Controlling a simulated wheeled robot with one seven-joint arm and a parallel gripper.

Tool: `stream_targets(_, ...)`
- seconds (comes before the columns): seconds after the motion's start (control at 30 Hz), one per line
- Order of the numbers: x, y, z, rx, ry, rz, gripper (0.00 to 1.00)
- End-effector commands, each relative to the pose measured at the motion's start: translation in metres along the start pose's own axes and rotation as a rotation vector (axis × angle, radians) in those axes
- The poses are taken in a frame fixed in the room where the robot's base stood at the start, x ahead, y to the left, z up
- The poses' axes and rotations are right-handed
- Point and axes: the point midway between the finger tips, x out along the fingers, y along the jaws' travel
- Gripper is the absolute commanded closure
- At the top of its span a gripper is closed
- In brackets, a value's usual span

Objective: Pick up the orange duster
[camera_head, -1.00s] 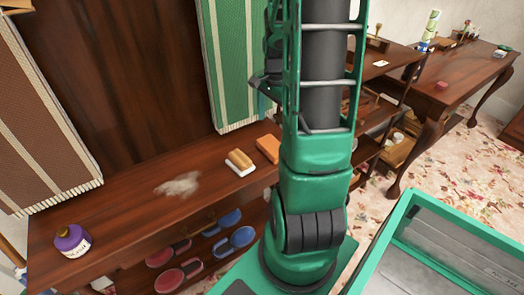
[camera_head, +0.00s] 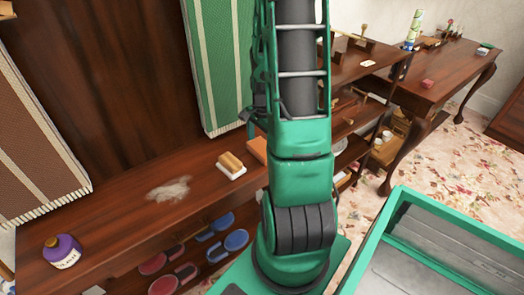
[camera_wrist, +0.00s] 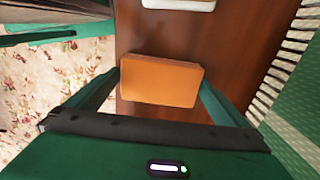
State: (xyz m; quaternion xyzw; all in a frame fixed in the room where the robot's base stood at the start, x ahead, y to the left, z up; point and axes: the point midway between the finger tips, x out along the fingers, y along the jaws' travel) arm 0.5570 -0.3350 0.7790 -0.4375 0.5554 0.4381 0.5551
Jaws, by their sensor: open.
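The orange duster, a plain orange block (camera_head: 257,150), lies on the dark wooden shelf top (camera_head: 110,222), partly hidden behind my arm in the head view. In the wrist view the orange duster (camera_wrist: 162,82) lies flat between the two green fingers of my gripper (camera_wrist: 160,84). My gripper is open, with one finger near each short side of the duster. I cannot tell whether the fingers touch it. In the head view my arm hides most of the gripper.
A tan-topped brush with a white base (camera_head: 231,165) lies close beside the duster. A pale dust patch (camera_head: 169,189) and a purple bottle (camera_head: 62,251) are further left. A green striped rug (camera_head: 218,65) hangs behind. A dark side table (camera_head: 432,75) stands at right.

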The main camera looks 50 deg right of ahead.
Motion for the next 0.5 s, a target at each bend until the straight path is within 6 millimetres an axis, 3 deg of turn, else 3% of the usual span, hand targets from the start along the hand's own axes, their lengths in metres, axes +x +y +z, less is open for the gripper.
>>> stream_targets(0.17, 0.0000, 0.0000, -0.0001, 0.000, 0.000, 0.000, 0.00)
stream_targets(0.3, -0.0001, -0.0001, -0.0001, 0.000, 0.000, 0.000, 0.29)
stream_targets(0.5, -0.0003, -0.0001, -0.0001, 0.000, 0.000, 0.000, 0.32)
